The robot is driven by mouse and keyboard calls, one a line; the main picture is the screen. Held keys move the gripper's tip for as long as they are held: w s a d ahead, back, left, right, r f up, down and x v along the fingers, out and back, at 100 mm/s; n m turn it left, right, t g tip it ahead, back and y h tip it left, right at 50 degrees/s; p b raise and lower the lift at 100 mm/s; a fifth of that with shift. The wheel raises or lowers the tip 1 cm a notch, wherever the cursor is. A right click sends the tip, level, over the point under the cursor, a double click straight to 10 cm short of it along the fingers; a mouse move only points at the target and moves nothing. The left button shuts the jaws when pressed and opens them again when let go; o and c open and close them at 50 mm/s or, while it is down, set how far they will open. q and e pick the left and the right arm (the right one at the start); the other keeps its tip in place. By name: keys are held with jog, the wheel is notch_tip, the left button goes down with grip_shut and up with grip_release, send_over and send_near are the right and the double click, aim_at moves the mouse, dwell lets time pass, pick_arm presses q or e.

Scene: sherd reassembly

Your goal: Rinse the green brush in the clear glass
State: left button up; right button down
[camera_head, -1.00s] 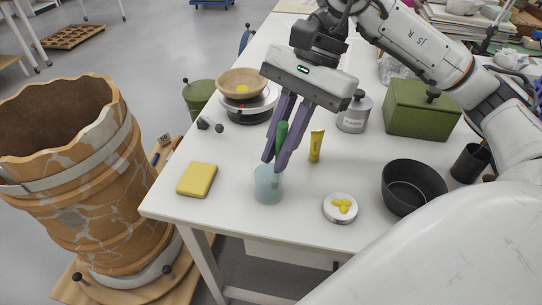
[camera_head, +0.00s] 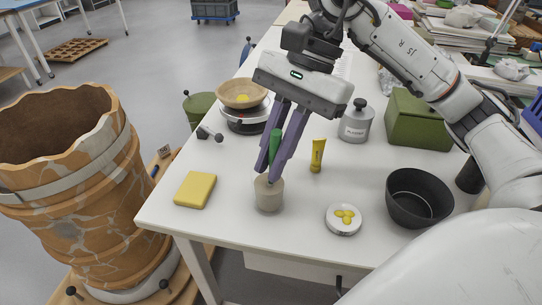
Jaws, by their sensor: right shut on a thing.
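The green brush (camera_head: 275,143) stands nearly upright between the purple fingers of my right gripper (camera_head: 268,174), which is shut on it. The glass (camera_head: 268,197) stands near the table's front edge, directly below the fingertips. Its contents look cloudy beige. The brush's lower end is hidden by the fingers and the glass, so I cannot see its tip. My left gripper is not in view.
A yellow sponge (camera_head: 195,190) lies left of the glass, and a white dish (camera_head: 343,219) with yellow pieces lies right. A yellow tube (camera_head: 317,155), black bowl (camera_head: 418,198) and hot plate with a wooden bowl (camera_head: 242,94) stand around. A large cracked vessel (camera_head: 75,190) stands left.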

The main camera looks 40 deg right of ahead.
aim_at(277, 134)
dwell(0.3)
jog(key=shift+s+r+p, duration=0.2)
jog(key=shift+r+p, duration=1.3)
jog(key=shift+r, duration=0.5)
jog(key=shift+s+r+p, duration=0.2)
jog(key=shift+r+p, duration=1.3)
jog(key=shift+r, duration=0.85)
jog(key=shift+r+p, duration=0.1)
jog(key=shift+p, duration=0.2)
jog(key=shift+r+p, duration=1.05)
jog(key=shift+r, duration=0.4)
